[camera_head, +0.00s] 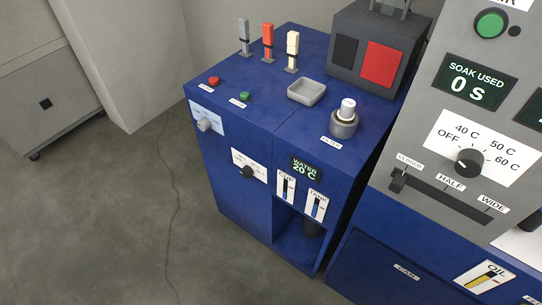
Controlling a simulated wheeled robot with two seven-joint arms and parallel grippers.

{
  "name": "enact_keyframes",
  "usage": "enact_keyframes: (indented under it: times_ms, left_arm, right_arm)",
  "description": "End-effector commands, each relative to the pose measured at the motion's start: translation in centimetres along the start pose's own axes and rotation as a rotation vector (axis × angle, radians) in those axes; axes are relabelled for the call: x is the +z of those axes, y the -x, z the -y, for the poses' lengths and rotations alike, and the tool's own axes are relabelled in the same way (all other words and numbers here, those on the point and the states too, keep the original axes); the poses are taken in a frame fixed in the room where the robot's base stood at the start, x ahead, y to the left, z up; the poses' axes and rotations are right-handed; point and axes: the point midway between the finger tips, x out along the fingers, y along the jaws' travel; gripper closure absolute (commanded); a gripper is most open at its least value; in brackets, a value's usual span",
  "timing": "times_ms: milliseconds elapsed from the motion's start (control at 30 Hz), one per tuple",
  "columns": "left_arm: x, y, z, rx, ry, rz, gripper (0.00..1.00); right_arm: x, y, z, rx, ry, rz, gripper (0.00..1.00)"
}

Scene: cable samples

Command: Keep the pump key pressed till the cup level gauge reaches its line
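The blue cabinet (235,130) carries a red button (213,81) and a green button (244,96) on its top left edge. Their small labels are too small to read, so I cannot tell which is the pump key. The cup gauge (286,187) is a white plate with a dark and blue column on the cabinet's front. A similar tank gauge (316,205) is beside it. Their line marks are too small to read. Neither of my grippers is in view.
A green display (305,168) reads water 20 C, above the gauges. A grey tray (307,91), a white-topped knob (346,109) and three upright levers (268,42) stand on top. A grey panel (420,140) rises close on the right.

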Motion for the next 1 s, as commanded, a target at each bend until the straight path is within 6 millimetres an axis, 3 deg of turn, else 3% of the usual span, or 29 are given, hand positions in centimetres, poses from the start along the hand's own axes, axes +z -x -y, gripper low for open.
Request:
enact_keyframes:
  times_ms: [300, 500, 1000]
  left_arm:
    - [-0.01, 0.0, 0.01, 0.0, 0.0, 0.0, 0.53]
    - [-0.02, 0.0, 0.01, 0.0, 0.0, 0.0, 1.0]
    - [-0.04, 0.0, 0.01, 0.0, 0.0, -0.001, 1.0]
  right_arm:
    - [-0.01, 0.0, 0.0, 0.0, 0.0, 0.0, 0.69]
    - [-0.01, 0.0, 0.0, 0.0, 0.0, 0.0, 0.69]
    - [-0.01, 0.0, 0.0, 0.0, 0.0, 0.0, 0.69]
